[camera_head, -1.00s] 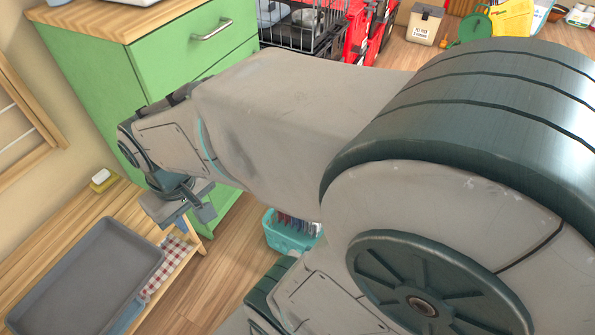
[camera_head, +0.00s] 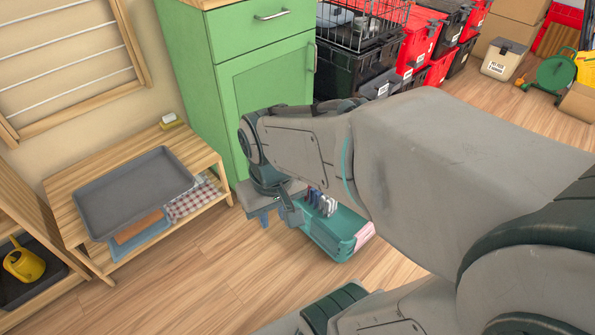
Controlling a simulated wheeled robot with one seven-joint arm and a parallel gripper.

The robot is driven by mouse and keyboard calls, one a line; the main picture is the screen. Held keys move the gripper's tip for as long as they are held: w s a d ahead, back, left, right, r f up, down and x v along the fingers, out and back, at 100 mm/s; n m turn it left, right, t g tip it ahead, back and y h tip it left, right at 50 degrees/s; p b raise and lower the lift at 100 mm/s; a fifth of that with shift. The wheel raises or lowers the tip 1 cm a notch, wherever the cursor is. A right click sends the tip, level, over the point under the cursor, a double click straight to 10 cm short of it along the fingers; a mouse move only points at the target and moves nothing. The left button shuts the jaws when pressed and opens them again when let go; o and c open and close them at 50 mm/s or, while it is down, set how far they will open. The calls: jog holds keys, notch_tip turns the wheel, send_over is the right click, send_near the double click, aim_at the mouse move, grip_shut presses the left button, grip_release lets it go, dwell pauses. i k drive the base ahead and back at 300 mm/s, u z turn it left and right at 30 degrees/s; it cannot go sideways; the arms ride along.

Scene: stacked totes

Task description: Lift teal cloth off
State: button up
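My gripper (camera_head: 276,214) hangs at the end of my arm, in front of the green cabinet and at the left end of a teal crate. Its two fingers look apart, with nothing seen between them. The teal crate (camera_head: 335,232) is on the floor, partly hidden by my arm and gripper. Some dark, upright items (camera_head: 320,202) show in it, and a pink cloth (camera_head: 362,236) hangs at its right end. I cannot make out a separate teal cloth. A folded blue cloth (camera_head: 140,240) lies on the low bench's lower shelf, under an orange-brown one (camera_head: 138,228).
A wooden bench (camera_head: 180,142) at left carries a grey tray (camera_head: 132,192); a checkered cloth (camera_head: 192,198) lies below. The green cabinet (camera_head: 265,110) stands behind my gripper. Stacked black and red totes (camera_head: 420,48) stand at the back. The floor at front left is clear.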

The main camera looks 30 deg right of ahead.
aim_at(324, 236)
jog(key=z, duration=1)
jog(key=i, duration=0.5)
jog(key=k, duration=1)
jog(key=z, duration=1.4)
jog(key=i, duration=1.15)
jog(key=u, duration=1.25)
